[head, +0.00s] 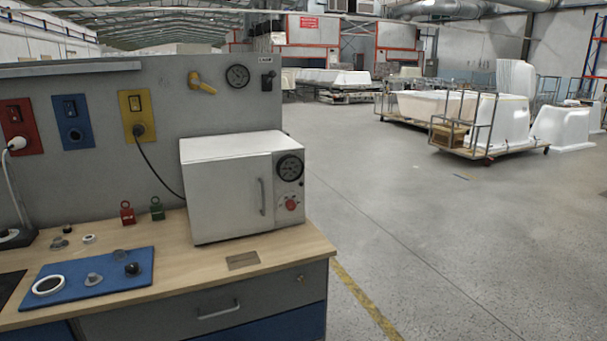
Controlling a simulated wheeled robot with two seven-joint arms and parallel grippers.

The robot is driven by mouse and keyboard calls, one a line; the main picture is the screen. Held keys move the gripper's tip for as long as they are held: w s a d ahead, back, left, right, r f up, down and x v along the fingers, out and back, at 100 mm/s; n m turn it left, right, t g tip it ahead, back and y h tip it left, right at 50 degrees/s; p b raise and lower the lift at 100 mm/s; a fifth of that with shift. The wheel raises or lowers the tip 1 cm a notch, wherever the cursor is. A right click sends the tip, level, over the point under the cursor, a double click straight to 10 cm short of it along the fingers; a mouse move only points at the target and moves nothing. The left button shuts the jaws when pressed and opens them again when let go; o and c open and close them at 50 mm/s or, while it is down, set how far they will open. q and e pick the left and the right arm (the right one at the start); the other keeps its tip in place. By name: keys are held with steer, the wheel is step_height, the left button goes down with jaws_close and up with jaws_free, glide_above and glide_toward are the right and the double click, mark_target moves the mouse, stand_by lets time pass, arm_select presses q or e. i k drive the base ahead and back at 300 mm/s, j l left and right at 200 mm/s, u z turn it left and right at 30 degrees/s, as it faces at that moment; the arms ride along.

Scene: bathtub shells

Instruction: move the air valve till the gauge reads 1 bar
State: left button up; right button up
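The air valve (202,84) has a yellow lever and sits on the grey back panel above the bench. Its lever slants down to the right. The round dark gauge (237,76) is on the panel just right of the valve. Its dial is too small to read. Neither of my grippers is in the head view.
A white oven-like box (228,190) with a dial and red knob stands on the wooden bench (180,255), below the valve and gauge. A blue mat (65,292) with small parts lies at left. Red, blue and yellow socket plates line the panel. The floor at right is open.

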mark_target(195, 81)
steer(key=i+j+u, duration=0.25)
steer(key=i+j, duration=0.7)
steer(key=i, duration=0.1)
